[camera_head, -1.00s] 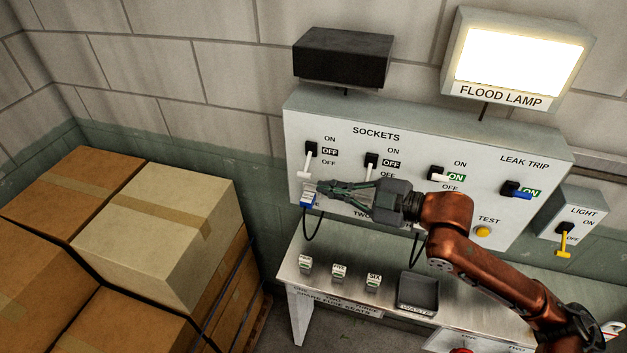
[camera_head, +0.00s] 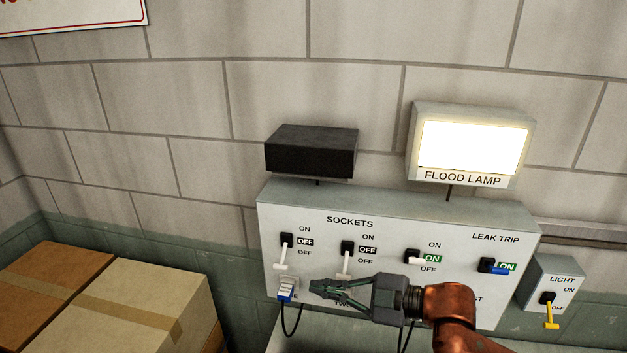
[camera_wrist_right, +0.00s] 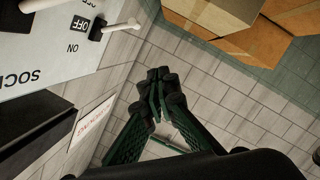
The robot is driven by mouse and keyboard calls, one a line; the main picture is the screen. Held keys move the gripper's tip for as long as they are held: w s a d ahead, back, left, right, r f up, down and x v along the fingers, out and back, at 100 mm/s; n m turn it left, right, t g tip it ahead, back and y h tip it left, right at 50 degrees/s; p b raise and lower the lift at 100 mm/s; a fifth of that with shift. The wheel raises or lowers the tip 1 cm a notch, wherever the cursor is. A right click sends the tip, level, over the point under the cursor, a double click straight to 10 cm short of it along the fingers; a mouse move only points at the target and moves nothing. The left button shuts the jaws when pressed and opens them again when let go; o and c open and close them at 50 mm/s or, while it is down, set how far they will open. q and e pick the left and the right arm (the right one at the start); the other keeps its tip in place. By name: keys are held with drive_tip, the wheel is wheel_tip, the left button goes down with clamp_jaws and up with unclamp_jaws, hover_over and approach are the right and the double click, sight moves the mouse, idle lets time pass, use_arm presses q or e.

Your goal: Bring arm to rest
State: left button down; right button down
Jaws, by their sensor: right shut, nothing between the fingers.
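My right arm comes in from the lower right in the head view. Its gripper (camera_head: 316,288) is shut and empty, pointing left in front of the sockets panel (camera_head: 385,215). Its tips are just right of a blue and white plug (camera_head: 286,290) at the panel's lower left, apart from it in the picture. In the right wrist view the shut fingers (camera_wrist_right: 160,85) show against the wall, with nothing between them. My left gripper is not in view.
The first two socket switches (camera_head: 281,254) show OFF; the third (camera_head: 415,258) and the blue leak trip lever (camera_head: 497,269) show ON. A lit flood lamp (camera_head: 470,148) and dark box (camera_head: 310,152) are above. Cardboard boxes (camera_head: 140,300) stand at left.

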drive_tip(key=s+d+f+m+t+h, duration=0.15)
drive_tip(key=d+f+m+h, duration=0.4)
drive_tip(key=f, duration=0.95)
drive_tip(key=s+d+f+m+t+h, duration=0.15)
drive_tip(key=d+f+m, duration=0.6)
drive_tip(key=f, duration=0.75)
drive_tip(key=s+d+f+m+g+h, duration=0.3)
drive_tip(key=s+d+f+m+h, duration=0.15)
drive_tip(key=s+d+f, duration=0.7)
drive_tip(key=s+d+f+m+g+h, duration=0.4)
drive_tip(key=s+d+f, duration=0.4)
drive_tip(key=s, duration=0.6)
drive_tip(key=s+a+f+x, duration=0.1)
drive_tip(key=s+a+x, duration=0.15)
drive_tip(key=x, duration=1.15)
drive_tip(key=s+a+x, duration=0.1)
drive_tip(key=s+x, duration=0.2)
drive_tip(key=x, duration=1.1)
drive_tip(key=s+f+g+b, duration=0.1)
drive_tip(key=s+f, duration=1.9)
drive_tip(key=shift+n+y, duration=0.35)
drive_tip(key=shift+n, duration=0.1)
